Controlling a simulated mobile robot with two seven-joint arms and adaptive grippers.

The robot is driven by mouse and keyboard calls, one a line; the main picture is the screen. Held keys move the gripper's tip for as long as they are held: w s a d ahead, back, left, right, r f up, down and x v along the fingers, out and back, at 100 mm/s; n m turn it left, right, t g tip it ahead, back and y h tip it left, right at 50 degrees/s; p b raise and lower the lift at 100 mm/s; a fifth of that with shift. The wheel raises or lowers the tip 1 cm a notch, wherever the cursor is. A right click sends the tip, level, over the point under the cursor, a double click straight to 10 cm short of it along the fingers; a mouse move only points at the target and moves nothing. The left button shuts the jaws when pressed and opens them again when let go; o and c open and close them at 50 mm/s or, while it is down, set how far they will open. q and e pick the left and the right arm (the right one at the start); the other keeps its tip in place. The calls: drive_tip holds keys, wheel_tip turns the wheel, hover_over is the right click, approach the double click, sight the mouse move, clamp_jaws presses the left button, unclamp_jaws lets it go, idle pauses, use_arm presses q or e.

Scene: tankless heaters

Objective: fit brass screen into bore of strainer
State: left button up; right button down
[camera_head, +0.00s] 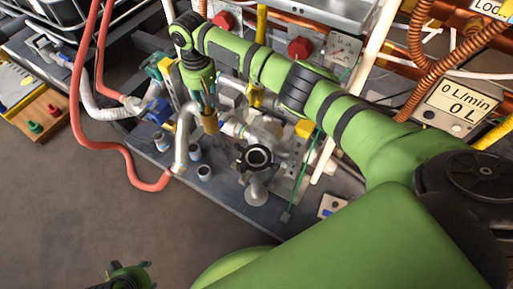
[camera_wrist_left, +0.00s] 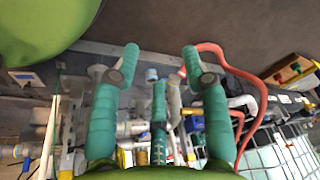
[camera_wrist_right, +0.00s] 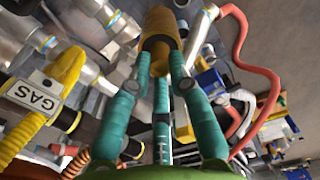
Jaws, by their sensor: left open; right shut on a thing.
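The brass screen (camera_head: 211,124) is a brownish-gold cylinder held in my right gripper (camera_head: 208,106) in the head view. It hangs roughly upright, its lower end above the metal pipework. In the right wrist view the screen (camera_wrist_right: 158,30) sits between the fingertips of my right gripper (camera_wrist_right: 157,66). What looks like the strainer is a grey metal fitting with a dark ring-shaped bore (camera_head: 258,157), right of and below the screen; the two are apart. My left gripper (camera_head: 135,268) is partly cut off at the bottom edge. In the left wrist view my left gripper (camera_wrist_left: 161,52) is open and empty.
A red hose (camera_head: 78,115) loops at the left. A curved silver pipe (camera_head: 182,140) stands just left of the screen. Short grey cups (camera_head: 204,173) stand near the bench's front edge. A yellow GAS hose (camera_wrist_right: 62,85) is left in the right wrist view. The floor is clear.

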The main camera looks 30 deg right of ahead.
drive_tip(key=s+d, duration=0.4)
drive_tip(key=s, duration=0.3)
drive_tip(key=s+d, duration=0.5)
drive_tip(key=s, duration=0.2)
drive_tip(key=f+b, duration=0.2)
drive_tip(key=f, duration=0.2)
drive_tip(key=f+b, duration=0.1)
drive_tip(key=f, duration=0.3)
drive_tip(key=f+b, duration=0.2)
drive_tip(key=f, duration=0.1)
drive_tip(key=shift+s+a+f+b, duration=0.15)
drive_tip(key=shift+a+f+b, duration=0.2)
drive_tip(key=shift+f, duration=0.05)
use_arm(q)
drive_tip(key=w+d+r+m+t+h, duration=0.1)
drive_tip(key=w+d+r+t, duration=0.3)
drive_tip(key=r, duration=0.6)
drive_tip(key=w+d+r+t+h, duration=0.3)
drive_tip(key=w+d+r+t, duration=0.1)
drive_tip(key=w+r+t, duration=0.5)
drive_tip(key=shift+w+r+m+t+h, duration=0.3)
drive_tip(key=shift+r+m+t, duration=0.1)
drive_tip(key=shift+r, duration=0.55)
